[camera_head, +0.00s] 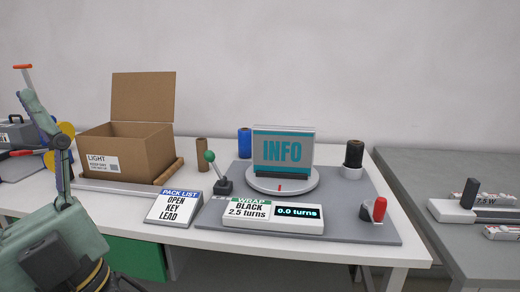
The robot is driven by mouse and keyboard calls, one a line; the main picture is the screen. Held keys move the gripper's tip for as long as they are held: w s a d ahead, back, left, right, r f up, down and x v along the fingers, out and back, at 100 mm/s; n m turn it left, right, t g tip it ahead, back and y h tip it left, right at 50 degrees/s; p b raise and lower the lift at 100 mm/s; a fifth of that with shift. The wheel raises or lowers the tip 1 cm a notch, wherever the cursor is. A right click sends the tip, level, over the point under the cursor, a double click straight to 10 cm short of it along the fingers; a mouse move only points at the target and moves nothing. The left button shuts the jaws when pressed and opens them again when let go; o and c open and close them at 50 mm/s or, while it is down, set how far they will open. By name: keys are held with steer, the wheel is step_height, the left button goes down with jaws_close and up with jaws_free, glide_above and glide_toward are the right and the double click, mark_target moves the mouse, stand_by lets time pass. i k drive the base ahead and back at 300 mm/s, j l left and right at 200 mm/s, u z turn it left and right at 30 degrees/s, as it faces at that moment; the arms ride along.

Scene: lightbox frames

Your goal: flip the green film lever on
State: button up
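The green film lever has a green ball knob (209,156) on a thin stalk above a dark base (223,187). It stands at the left of the grey mat, its stalk leaning left. A red-knobbed lever (379,208) stands on the mat's right side. My arm (50,240) fills the lower left. A jointed part of my gripper (40,115) rises there, well left of the green lever and apart from it. Its fingers overlap with things behind, so I cannot tell whether it is open or shut.
An INFO box sits on the white turntable (312,182). In front are the WRAP panel (272,224), reading black, 2.5 turns and 0.0 turns, and the pack list (174,207). Black (353,154), blue (245,142) and brown (202,154) rolls stand behind. An open carton (125,150) is left.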

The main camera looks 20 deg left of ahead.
mark_target(209, 156)
steer(key=j+z, duration=0.15)
steer(key=j, duration=1.35)
steer(key=i, duration=0.05)
